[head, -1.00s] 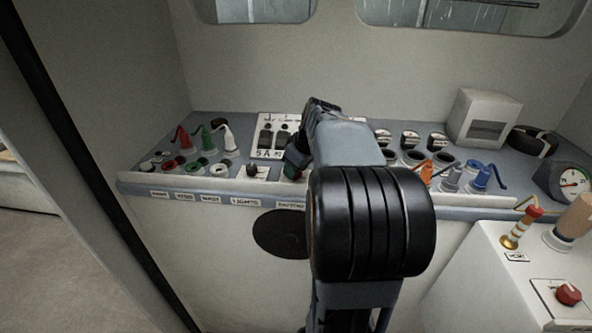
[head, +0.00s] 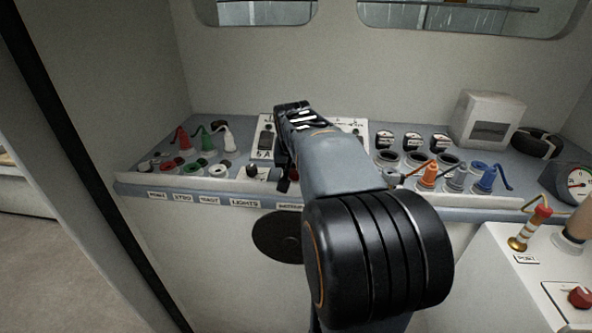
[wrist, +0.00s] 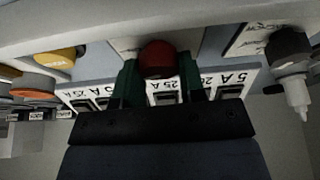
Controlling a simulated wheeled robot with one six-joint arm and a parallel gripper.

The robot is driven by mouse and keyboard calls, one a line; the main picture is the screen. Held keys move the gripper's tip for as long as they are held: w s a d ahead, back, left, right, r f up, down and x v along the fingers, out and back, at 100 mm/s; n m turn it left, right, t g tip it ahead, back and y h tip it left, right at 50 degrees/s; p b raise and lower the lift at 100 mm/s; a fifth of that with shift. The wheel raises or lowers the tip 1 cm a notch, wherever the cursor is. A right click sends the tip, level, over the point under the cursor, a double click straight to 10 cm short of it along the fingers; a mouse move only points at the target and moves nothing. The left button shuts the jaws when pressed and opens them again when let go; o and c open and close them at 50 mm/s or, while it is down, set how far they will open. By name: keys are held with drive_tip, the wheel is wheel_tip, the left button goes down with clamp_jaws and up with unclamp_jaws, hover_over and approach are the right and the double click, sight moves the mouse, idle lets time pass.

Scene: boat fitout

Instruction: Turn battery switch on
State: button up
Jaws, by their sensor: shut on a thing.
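A red knob (wrist: 158,60) sits between the two green fingers of my gripper (wrist: 158,80) in the wrist view, and the fingers are shut on it. In the head view only a sliver of red shows beside my gripper (head: 286,182), at the front edge of the console, above a label (head: 290,207) that seems to read BATTERY. My wrist and arm hide most of the knob there. Its on or off marks cannot be read.
A black switch (head: 256,173) sits just left of my gripper. A white breaker panel (head: 264,150) lies behind it. Red, green and white capped leads (head: 204,140) stand left; orange and blue ones (head: 485,178) right. Another red knob (head: 580,297) is on the right-hand white box.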

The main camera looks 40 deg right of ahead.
drive_tip(key=m, duration=0.2)
drive_tip(key=m+g+h+b, duration=0.1)
drive_tip(key=m, duration=0.1)
drive_tip(key=shift+m+g, duration=0.3)
drive_tip(key=shift+m, duration=0.1)
idle(0.4)
drive_tip(key=o, duration=0.9)
drive_tip(key=shift+a, duration=0.1)
drive_tip(key=v, duration=1.3)
drive_tip(key=shift+a+r, duration=0.2)
drive_tip(key=shift+r, duration=0.1)
